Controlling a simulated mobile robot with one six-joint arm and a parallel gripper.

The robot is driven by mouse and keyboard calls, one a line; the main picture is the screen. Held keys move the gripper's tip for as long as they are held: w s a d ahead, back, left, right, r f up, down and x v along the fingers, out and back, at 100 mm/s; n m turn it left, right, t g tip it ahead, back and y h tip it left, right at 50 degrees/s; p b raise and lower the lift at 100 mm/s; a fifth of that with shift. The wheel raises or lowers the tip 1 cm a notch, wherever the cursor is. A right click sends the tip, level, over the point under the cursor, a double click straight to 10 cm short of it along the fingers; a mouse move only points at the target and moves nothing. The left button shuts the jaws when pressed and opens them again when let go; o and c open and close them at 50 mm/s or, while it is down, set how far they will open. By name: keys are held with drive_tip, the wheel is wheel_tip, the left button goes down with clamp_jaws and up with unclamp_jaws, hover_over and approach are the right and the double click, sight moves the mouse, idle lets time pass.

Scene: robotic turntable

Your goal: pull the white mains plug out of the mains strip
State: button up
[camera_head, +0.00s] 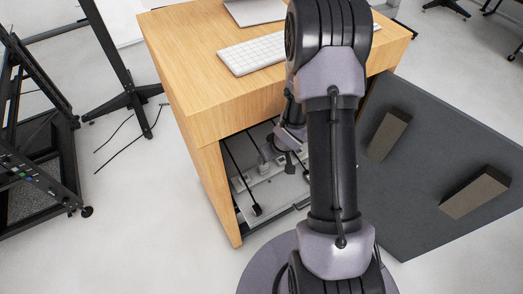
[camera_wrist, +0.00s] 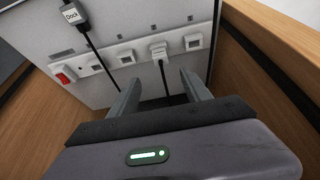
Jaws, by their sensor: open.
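The white mains plug (camera_wrist: 158,49) sits in the white mains strip (camera_wrist: 111,63) in the wrist view, with its dark cord hanging down from it. My gripper (camera_wrist: 160,78) is open and empty, with one finger on each side of the cord in the picture. The plug shows just beyond the fingertips, roughly centred between them; no contact shows. In the head view my gripper (camera_head: 290,160) reaches into the desk's open compartment, partly hidden by my arm. The strip (camera_head: 262,177) shows there beside it; the plug is too small to tell surely.
The strip has a red switch (camera_wrist: 65,77) and free sockets, one (camera_wrist: 194,42) right of the plug. A block labelled "Dock" (camera_wrist: 72,14) hangs on a black cable. Wooden desk walls (camera_wrist: 270,75) flank the compartment. A dark panel (camera_head: 430,160) lies right of the desk (camera_head: 200,85).

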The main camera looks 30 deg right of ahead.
sight(264, 167)
drive_tip(key=b+x, duration=0.5)
drive_tip(key=x, duration=0.7)
drive_tip(key=shift+a+f, duration=0.1)
drive_tip(key=shift+f, duration=0.2)
drive_tip(key=shift+r, duration=0.1)
clamp_jaws()
drive_tip(key=shift+r+p, duration=2.05)
drive_tip(key=shift+r, duration=0.2)
drive_tip(key=shift+s+f, duration=0.1)
